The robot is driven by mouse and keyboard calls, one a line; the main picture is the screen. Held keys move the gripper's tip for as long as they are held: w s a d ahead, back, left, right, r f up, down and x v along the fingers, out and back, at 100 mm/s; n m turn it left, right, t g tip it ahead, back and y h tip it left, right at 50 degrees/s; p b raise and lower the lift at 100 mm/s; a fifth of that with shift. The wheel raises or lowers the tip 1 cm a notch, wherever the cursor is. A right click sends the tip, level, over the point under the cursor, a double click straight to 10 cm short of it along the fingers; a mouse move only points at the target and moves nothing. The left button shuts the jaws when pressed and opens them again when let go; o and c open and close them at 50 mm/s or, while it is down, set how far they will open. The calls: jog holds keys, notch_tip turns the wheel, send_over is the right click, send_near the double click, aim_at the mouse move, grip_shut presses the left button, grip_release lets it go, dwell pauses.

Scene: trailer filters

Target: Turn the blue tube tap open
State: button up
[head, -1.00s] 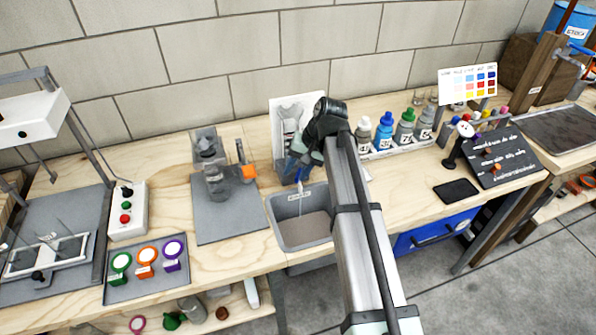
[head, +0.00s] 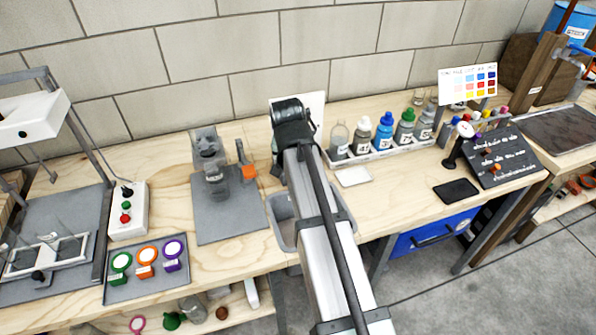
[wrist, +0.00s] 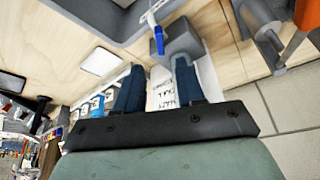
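The blue tube tap (wrist: 158,40) shows in the wrist view as a small blue piece. It hangs by a grey block (wrist: 181,45) at the edge of the grey sink (wrist: 195,8). My gripper (wrist: 160,66) is open and empty, its two dark blue fingers apart. In the picture the tap lies just beyond the fingertips, close to the line of the gap; I cannot tell the exact depth. In the head view my arm hides the tap and the fingers, and covers much of the sink (head: 283,232).
A rack of bottles (head: 385,150) and a white card (head: 353,176) stand to the right of my arm. A wall is behind.

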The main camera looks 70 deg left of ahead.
jog(key=x, duration=0.8)
jog(key=shift+a+f, duration=0.1)
jog(key=shift+f, duration=0.2)
grip_shut()
